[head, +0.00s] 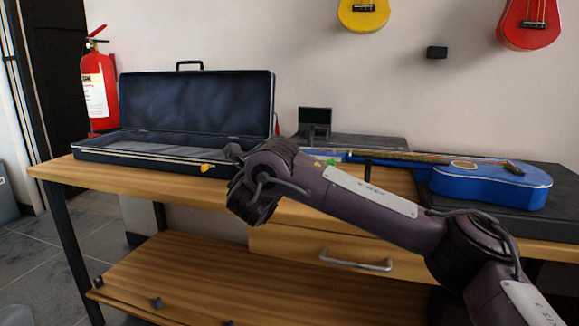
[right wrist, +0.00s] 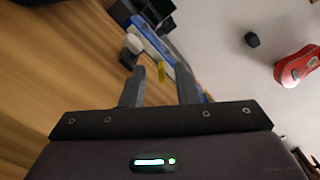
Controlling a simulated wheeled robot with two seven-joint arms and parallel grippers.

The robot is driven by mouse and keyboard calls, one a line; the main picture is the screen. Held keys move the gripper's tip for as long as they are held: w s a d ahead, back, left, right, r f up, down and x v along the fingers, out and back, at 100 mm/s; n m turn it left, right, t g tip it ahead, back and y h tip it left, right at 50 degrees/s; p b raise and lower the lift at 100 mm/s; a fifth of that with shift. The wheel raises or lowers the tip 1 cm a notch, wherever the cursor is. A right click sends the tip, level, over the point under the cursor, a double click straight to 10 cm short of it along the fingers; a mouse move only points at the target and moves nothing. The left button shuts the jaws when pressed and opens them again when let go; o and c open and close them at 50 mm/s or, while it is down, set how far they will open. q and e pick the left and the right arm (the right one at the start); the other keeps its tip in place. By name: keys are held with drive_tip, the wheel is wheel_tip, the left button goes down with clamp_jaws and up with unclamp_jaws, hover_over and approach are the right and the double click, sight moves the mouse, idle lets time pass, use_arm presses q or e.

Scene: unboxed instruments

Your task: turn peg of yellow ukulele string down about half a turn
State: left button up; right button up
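The blue ukulele (head: 490,188) lies on the workbench with its neck toward the left and coloured strings along it. My right arm covers most of its headstock in the head view; a small green bit (head: 331,162) shows above the arm. In the right wrist view, my right gripper (right wrist: 160,70) is open, its two fingers apart. A yellow peg (right wrist: 161,72) shows between the fingertips, with space on both sides. Whether it lies level with or beyond the tips is unclear. A blue part of the ukulele (right wrist: 150,36) shows behind. My left gripper is out of view.
An open dark case (head: 190,150) stands on the bench (head: 60,170) at left, a small orange-yellow piece (head: 207,168) at its front. A small device with a screen (head: 315,122) stands behind. A yellow ukulele (head: 363,14) and a red one (head: 529,25) hang on the wall.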

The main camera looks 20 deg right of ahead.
drive_tip(key=shift+w+d, duration=0.35)
drive_tip(key=shift+c, duration=0.3)
clamp_jaws()
